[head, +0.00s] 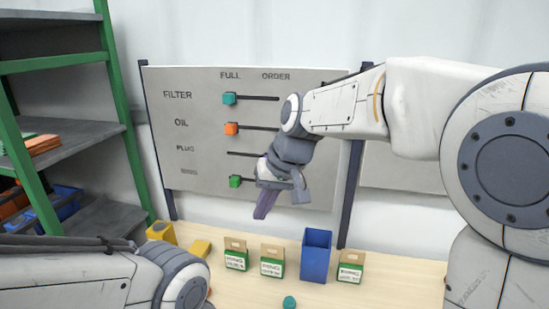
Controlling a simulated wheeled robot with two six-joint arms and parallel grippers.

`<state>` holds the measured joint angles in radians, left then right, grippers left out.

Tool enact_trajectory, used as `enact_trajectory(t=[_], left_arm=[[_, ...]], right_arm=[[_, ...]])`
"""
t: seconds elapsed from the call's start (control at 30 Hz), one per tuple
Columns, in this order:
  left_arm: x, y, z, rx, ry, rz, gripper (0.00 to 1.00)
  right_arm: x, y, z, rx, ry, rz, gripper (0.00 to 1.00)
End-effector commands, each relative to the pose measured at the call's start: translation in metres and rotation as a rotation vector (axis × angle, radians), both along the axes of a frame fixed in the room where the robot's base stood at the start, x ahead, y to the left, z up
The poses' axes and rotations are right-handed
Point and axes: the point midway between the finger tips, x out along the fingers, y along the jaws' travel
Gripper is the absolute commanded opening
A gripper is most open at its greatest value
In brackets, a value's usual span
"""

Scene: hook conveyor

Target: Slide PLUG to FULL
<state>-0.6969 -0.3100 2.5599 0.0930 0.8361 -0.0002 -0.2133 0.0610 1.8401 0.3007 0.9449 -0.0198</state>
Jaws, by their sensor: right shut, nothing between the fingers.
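The board (215,130) has labelled rows, with FULL marked at the left and ORDER at the right. The PLUG row's slot (240,154) shows bare at its left part, under FULL. My right gripper (264,207) is shut and empty, pointing down in front of the board. It and its wrist cover the right part of the PLUG row. A bit of purple shows beside the wrist at that row; I cannot tell whether it is the PLUG slider. My left forearm shows at the lower left, but its gripper is out of view.
The FILTER slider (229,98), OIL slider (231,128) and green bottom-row slider (235,181) sit at the left, under FULL. Small boxes (272,262), a blue bin (316,257) and yellow pieces (161,232) stand on the table (235,290). A green-framed shelf (122,100) is at left.

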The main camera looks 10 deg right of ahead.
Motion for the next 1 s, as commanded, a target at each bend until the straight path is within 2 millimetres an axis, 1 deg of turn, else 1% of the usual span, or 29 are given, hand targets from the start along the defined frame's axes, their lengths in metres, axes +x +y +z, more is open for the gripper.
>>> enact_trajectory(t=[0.03, 0.1, 0.17, 0.2, 0.3, 0.33, 0.43, 0.57, 0.87, 1.0], left_arm=[[0.0, 0.0, 0.002, 0.0, 0.0, 0.0, 0.0], [0.0, 0.0, 0.003, 0.0, 0.0, 0.0, 0.0], [0.0, 0.0, 0.004, 0.0, 0.0, 0.0, 0.0], [0.0, 0.0, 0.004, 0.0, 0.0, 0.0, 0.0], [0.0, 0.0, 0.005, 0.0, 0.0, 0.0, 0.0], [0.0, 0.0, 0.005, 0.0, 0.0, 0.0, 0.0], [0.0, 0.0, 0.006, 0.0, 0.0, 0.0, 0.0], [0.0, 0.0, 0.006, 0.0, 0.0, 0.0, 0.0], [0.0, 0.0, 0.006, 0.0, 0.0, 0.0, 0.0], [0.0, 0.0, 0.008, 0.0, 0.0, 0.0, 0.0]], right_arm=[[0.03, -0.017, 0.013, 0.025, -0.023, -0.064, 0.0], [0.064, -0.039, 0.029, 0.059, -0.057, -0.133, 0.0], [0.089, -0.059, 0.042, 0.084, -0.084, -0.187, 0.0], [0.103, -0.072, 0.05, 0.099, -0.102, -0.218, 0.0], [0.13, -0.101, 0.065, 0.128, -0.142, -0.281, 0.0], [0.136, -0.109, 0.069, 0.135, -0.151, -0.296, 0.0], [0.15, -0.128, 0.078, 0.15, -0.175, -0.33, 0.0], [0.157, -0.139, 0.084, 0.16, -0.192, -0.349, 0.0], [0.158, -0.139, 0.084, 0.16, -0.192, -0.35, 0.0], [0.16, -0.137, 0.08, 0.16, -0.19, -0.35, 0.0]])
